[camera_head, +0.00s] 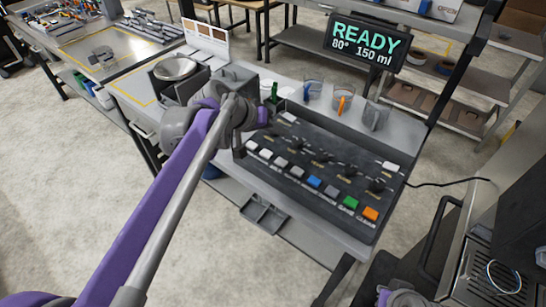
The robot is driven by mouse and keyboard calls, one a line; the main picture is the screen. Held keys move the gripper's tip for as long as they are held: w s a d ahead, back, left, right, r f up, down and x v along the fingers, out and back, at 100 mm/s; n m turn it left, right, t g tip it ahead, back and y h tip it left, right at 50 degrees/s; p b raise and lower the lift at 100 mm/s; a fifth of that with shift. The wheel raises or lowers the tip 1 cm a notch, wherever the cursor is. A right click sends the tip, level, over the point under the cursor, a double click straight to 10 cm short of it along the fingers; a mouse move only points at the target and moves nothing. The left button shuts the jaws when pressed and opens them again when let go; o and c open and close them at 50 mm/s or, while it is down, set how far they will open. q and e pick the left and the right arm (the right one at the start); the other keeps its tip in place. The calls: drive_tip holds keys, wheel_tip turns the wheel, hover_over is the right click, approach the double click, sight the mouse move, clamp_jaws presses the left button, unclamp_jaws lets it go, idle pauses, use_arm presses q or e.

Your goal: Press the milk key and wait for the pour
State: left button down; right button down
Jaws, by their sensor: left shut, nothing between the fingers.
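The dark sloped key panel (318,145) stands on the bench at centre right. A row of keys runs along its front edge: several pale keys (281,162), a blue key (314,181), a green key (350,202) and an orange key (370,213). The key labels are too small to read, so I cannot tell which is milk. My left gripper (240,152) is shut and empty at the panel's left end, close to the leftmost pale key (252,145); I cannot tell if it touches. The display (363,45) reads READY, 80°, 150 ml. My right gripper is not in view.
Behind the panel stand clear containers with a blue scoop (307,91) and an orange scoop (341,105). A metal bowl (175,68) is left of my arm. A dark machine (490,275) is at lower right. Open floor (70,190) lies left.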

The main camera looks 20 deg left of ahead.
use_arm(q)
drive_tip(key=shift+s+d, duration=0.1)
drive_tip(key=shift+d, duration=0.05)
drive_tip(key=shift+f, duration=0.1)
drive_tip(key=b, duration=0.5)
hover_over(279, 164)
wheel_tip(279, 164, down, 7)
drive_tip(key=shift+f, duration=0.2)
drive_tip(key=shift+f+b, duration=0.5)
drive_tip(key=shift+f, duration=0.1)
drive_tip(key=shift+f, duration=0.1)
idle(1.2)
drive_tip(key=shift+f, duration=0.35)
drive_tip(key=shift+f+b, duration=0.3)
drive_tip(key=shift+f, duration=0.15)
idle(0.6)
drive_tip(key=shift+r+p, duration=0.8)
drive_tip(key=shift+r, duration=0.1)
